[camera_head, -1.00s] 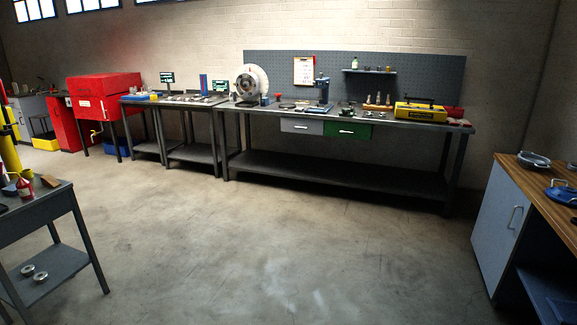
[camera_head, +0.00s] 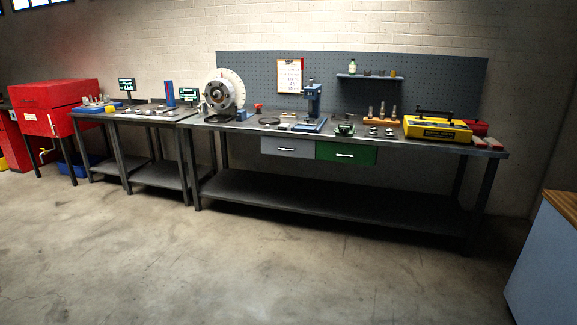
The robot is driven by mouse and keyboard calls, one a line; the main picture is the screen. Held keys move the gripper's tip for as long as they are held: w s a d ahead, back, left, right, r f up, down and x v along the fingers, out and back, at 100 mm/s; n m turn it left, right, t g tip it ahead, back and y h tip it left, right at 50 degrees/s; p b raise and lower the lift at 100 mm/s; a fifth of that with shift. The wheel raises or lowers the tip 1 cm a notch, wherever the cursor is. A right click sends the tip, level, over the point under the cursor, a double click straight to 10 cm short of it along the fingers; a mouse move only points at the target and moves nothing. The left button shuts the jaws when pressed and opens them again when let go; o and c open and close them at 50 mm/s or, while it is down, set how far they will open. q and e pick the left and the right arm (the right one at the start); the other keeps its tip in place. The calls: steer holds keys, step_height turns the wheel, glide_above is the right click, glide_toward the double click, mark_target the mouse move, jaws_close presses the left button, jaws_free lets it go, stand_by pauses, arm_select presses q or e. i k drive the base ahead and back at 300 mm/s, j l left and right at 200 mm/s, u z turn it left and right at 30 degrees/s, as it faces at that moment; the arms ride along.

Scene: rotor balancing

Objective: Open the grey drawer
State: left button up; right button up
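The grey drawer (camera_head: 287,147) hangs under the top of the long workbench, left of the green drawer (camera_head: 346,153). It has a pale horizontal handle in the middle of its front. Both drawer fronts look flush and shut. Neither of my grippers is in the head view, and the bench is still some distance ahead across the floor.
The workbench (camera_head: 232,192) has a low shelf and carries a rotor rig (camera_head: 222,94), a blue press (camera_head: 313,103) and a yellow case (camera_head: 437,128). A cabinet (camera_head: 548,262) stands at the right. A red cabinet (camera_head: 55,102) is at the far left. The floor between is clear.

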mark_target(295, 147)
steer(key=i, duration=2)
